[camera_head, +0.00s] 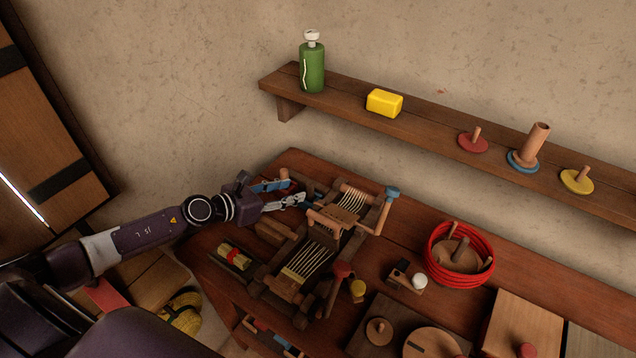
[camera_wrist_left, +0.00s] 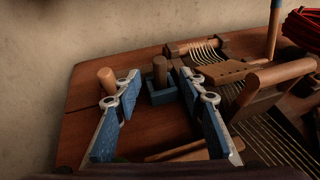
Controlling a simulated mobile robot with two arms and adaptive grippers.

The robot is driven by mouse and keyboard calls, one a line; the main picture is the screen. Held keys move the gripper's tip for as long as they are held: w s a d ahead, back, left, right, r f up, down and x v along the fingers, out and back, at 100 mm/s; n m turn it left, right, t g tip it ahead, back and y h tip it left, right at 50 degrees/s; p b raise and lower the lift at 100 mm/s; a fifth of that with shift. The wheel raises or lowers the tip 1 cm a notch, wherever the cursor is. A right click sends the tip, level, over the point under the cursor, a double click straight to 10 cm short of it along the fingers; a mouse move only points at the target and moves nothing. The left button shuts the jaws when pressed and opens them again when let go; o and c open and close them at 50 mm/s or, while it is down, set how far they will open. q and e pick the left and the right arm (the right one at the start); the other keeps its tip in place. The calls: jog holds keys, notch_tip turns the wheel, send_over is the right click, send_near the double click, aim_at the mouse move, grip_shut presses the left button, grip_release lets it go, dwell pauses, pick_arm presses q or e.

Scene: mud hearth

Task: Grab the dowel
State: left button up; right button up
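My left gripper (camera_head: 297,190) is open over the back left of the workbench, near the small loom (camera_head: 318,255). In the left wrist view, a brown dowel (camera_wrist_left: 160,70) stands upright in a blue square holder (camera_wrist_left: 162,93). It shows in the gap between the two blue-padded fingers, beyond their tips, and neither finger visibly touches it. A lighter wooden peg (camera_wrist_left: 107,80) stands just outside the left finger, partly hidden by it; a light peg top (camera_head: 284,173) also shows beside the gripper in the head view. My right gripper is out of view.
The loom's frame and strings stand close on the right of the fingers. A red rope coil (camera_head: 460,254) lies farther right. A wall shelf (camera_head: 430,130) holds a green bottle (camera_head: 312,68) and a yellow block (camera_head: 385,102). Bare bench (camera_wrist_left: 95,120) shows at left.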

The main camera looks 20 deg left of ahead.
aim_at(309, 182)
pick_arm(q)
jog(key=x, duration=0.3)
jog(key=shift+w+d+r, duration=0.2)
jog(key=shift+w, duration=0.15)
jog(key=x, duration=0.4)
jog(key=shift+a, duration=0.1)
jog(key=shift+w+f, duration=0.1)
grip_shut()
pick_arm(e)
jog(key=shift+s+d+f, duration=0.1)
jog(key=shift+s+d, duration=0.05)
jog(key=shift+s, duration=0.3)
